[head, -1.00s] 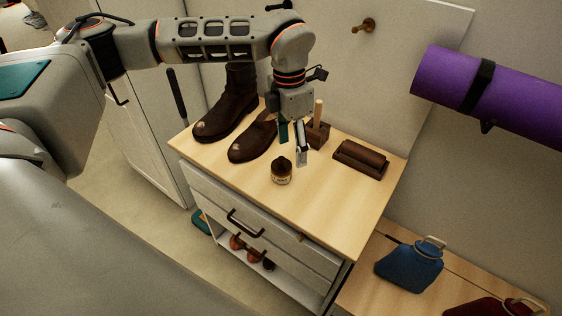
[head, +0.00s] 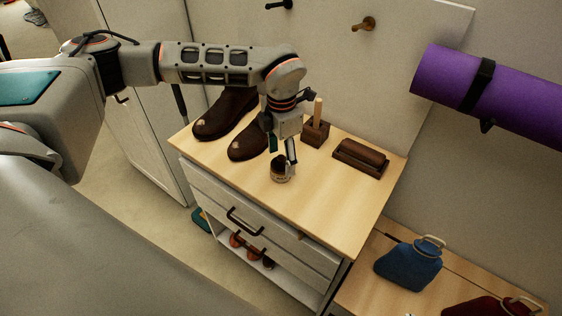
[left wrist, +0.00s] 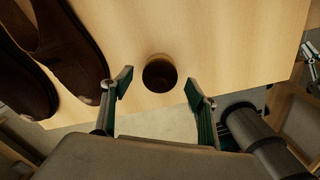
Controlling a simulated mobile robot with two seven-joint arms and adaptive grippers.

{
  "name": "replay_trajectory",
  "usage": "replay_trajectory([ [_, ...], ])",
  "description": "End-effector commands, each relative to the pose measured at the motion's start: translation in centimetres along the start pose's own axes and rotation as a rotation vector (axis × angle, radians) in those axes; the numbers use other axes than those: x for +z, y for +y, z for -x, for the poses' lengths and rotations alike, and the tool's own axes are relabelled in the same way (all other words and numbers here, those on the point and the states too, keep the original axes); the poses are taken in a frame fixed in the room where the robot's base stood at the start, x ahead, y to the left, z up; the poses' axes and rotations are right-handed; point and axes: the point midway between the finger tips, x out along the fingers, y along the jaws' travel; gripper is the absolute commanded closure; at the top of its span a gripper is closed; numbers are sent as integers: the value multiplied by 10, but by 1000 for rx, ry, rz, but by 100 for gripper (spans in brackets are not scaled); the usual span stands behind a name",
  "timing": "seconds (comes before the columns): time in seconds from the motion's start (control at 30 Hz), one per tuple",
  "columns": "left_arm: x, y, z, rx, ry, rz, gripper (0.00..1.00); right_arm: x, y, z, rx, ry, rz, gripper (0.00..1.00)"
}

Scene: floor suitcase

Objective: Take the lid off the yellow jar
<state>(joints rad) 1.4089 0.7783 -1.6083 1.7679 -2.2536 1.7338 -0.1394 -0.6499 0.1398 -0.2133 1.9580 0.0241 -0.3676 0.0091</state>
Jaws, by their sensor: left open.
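A small jar (head: 281,176) with a pale yellowish label and a dark brown lid (head: 277,161) stands upright on the wooden top of a cabinet. My left gripper (head: 283,158) is open and points down at the jar, partly covering its lid. In the left wrist view the dark round lid (left wrist: 160,73) lies just beyond and between the two spread fingertips of my left gripper (left wrist: 158,86). I cannot tell whether a finger touches it.
Brown boots (head: 246,143) stand left of the jar. A wooden block with an upright handle (head: 316,131) and a dark brush on a stand (head: 361,157) are behind and right. The cabinet top (head: 325,205) is clear in front and right.

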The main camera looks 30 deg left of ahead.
Motion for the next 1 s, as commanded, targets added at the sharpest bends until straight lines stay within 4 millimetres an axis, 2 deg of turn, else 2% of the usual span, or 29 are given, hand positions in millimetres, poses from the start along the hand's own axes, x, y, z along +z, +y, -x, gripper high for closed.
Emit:
replay_trajectory([
  [0.1, 0, 0, 0, 0, 0, 0, 41, -1, 0, 0, 0, 1, 0, 100],
  [0.13, 0, 0, 0, 0, 0, 0, 46, -1, 0, 0, 1, 2, 0, 100],
  [0.33, 0, 0, 0, 0, 1, 0, 98, -4, 1, 0, 2, 7, 0, 100],
  [0.37, 0, 0, 0, 0, 1, 0, 100, -4, 1, 0, 2, 7, 0, 100],
  [0.77, -1, 0, 1, -1, 2, 0, 100, -4, 1, 0, 2, 7, 0, 100],
  [1.0, 0, 0, 23, 0, -2, 0, 100, -3, 1, 0, 2, 5, 0, 100],
])
